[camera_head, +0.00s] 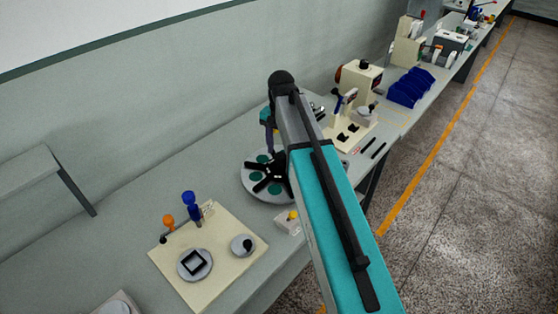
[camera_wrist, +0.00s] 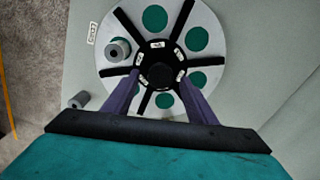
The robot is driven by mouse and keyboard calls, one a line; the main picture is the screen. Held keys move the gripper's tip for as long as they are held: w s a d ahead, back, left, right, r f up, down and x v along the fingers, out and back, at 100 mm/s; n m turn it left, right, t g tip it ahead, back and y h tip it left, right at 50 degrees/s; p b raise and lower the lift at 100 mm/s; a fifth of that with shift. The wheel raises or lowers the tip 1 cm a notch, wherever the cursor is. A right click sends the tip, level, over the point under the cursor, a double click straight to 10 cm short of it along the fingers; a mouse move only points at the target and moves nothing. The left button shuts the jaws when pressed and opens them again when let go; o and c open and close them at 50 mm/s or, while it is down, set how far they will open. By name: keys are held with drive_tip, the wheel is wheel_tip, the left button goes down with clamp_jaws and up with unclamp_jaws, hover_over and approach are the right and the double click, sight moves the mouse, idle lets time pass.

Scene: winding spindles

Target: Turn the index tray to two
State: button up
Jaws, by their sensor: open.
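The index tray is a round grey disc (camera_head: 254,191) with green round pads and black spokes around a black hub. In the wrist view the tray (camera_wrist: 107,72) fills the upper middle, with small white labels around its hub (camera_wrist: 161,75); their figures are too small to read. A grey hollow cylinder (camera_wrist: 118,50) sits on one pad at the left. My gripper (camera_wrist: 159,74) is open and empty, its two purple fingers pointing toward the tray on either side of the hub. Whether they touch the spokes, I cannot tell. In the head view my arm hides the tray's right part.
A second grey cylinder (camera_wrist: 78,100) stands off the disc, at its lower left. A small box with a yellow button (camera_head: 289,221) is near the bench edge. A cream board (camera_head: 220,262) with fixtures lies nearer. Another cream station (camera_head: 350,130) stands beyond the tray.

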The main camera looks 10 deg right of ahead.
sight(281, 156)
drive_tip(key=shift+f+b, duration=0.9)
drive_tip(key=shift+f, duration=0.85)
